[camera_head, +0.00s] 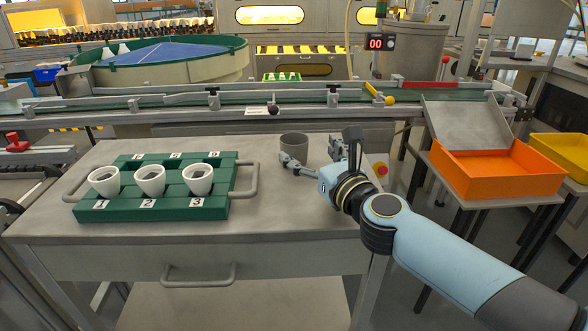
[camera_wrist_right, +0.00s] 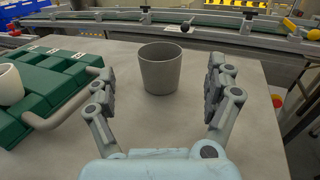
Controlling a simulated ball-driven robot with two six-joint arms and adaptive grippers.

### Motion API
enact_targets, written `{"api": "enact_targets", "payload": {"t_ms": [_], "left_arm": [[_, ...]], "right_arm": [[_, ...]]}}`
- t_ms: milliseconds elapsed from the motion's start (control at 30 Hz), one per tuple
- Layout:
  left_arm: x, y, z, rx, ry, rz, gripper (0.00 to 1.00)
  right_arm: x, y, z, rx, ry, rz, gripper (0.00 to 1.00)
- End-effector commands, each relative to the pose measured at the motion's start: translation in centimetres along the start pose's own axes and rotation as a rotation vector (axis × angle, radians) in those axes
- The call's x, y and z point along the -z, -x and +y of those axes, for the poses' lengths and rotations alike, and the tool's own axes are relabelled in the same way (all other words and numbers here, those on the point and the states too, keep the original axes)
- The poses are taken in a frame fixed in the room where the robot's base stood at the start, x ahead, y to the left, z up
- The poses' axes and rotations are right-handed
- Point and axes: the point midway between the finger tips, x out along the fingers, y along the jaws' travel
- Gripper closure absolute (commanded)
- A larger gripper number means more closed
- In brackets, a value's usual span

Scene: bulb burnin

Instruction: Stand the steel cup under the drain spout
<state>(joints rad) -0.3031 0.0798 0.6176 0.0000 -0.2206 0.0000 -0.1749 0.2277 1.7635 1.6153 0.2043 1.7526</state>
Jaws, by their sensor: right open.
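The grey steel cup (camera_head: 294,143) stands upright on the grey table (camera_head: 270,210), near its far edge. It also shows in the right wrist view (camera_wrist_right: 160,72), centred between and ahead of the fingers. My right gripper (camera_head: 312,153) is open and empty, low over the table on the near side of the cup. In the wrist view its fingers (camera_wrist_right: 159,88) stand to either side with gaps to the cup. I cannot make out the drain spout for certain in either view. My left gripper is not in view.
A green rack (camera_head: 160,209) with three white cups numbered 1 to 3 and grey side handles sits at the table's left. A conveyor (camera_head: 180,104) runs behind the table. An orange box (camera_head: 495,178) stands at the right. The table's middle is clear.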

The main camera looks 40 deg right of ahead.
Motion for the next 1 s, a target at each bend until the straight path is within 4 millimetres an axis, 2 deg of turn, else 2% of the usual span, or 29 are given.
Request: {"api": "enact_targets", "payload": {"t_ms": [33, 67, 133, 333, 633, 933, 1000], "left_arm": [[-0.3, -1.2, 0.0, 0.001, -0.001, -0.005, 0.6], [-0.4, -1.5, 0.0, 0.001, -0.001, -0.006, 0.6], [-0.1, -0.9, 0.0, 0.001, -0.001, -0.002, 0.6], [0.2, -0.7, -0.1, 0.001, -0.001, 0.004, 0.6], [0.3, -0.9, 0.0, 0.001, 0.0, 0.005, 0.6], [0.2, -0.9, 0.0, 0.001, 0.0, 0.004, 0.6], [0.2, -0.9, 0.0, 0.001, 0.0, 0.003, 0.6]], "right_arm": [[1.4, 0.0, 0.0, 0.0, 0.001, 0.002, 0.13], [1.8, 0.0, 0.0, 0.0, 0.001, 0.002, 0.13], [0.9, -1.0, 0.0, 0.0, -0.001, -0.004, 0.13], [0.8, -2.4, 0.0, 0.0, 0.0, -0.003, 0.13], [0.9, -7.0, 0.0, 0.0, 0.0, -0.002, 0.13], [0.9, -7.5, 0.0, -0.001, 0.0, -0.001, 0.13], [0.9, -7.5, 0.0, -0.001, 0.0, -0.001, 0.22]]}}
